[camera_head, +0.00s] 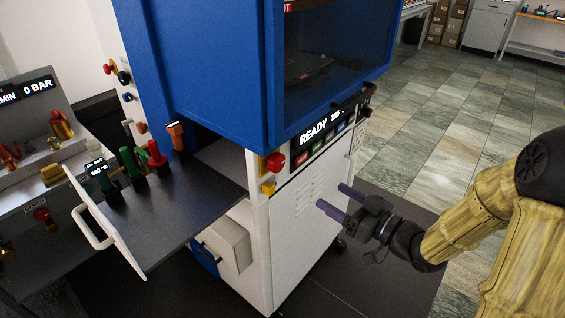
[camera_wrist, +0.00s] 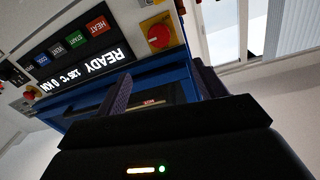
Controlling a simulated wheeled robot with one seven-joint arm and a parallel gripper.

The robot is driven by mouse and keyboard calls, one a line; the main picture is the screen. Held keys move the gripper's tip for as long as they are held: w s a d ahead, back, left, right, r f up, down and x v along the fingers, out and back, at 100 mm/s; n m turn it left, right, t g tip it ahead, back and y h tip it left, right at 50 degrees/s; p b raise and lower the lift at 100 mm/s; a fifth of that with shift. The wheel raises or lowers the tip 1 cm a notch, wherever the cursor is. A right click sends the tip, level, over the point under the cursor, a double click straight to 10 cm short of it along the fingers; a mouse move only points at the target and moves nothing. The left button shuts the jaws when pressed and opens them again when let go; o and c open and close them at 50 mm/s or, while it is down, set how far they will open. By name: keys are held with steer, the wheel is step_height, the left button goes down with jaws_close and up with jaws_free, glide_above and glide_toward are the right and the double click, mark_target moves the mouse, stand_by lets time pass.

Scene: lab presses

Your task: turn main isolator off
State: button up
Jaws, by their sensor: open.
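The main isolator appears to be the red rotary knob on a yellow plate, left of the READY display on the white press front (camera_head: 275,162). It shows larger in the wrist view (camera_wrist: 158,34), top centre, in a picture that is upside down. My gripper (camera_head: 331,195) is open and empty, with its two purple fingers apart. It is in front of the vented lower panel, to the right of and below the knob in the head view, and apart from it. In the wrist view the fingers (camera_wrist: 163,84) show below the knob. The knob's exact setting is too small to tell.
The display panel (camera_head: 325,132) has coloured buttons below it. The blue press housing (camera_head: 225,70) overhangs above. A grey shelf (camera_head: 185,205) with a white handle (camera_head: 90,228) and coloured levers juts out left. A small yellow part (camera_head: 268,188) sits below the knob. Tiled floor lies open at right.

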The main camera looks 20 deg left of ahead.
mark_target(280, 164)
steer(key=p+x, duration=0.2)
steer(key=x, duration=1.5)
steer(key=shift+w+a, duration=0.15)
steer(key=shift+w, duration=0.05)
steer(key=c, duration=1)
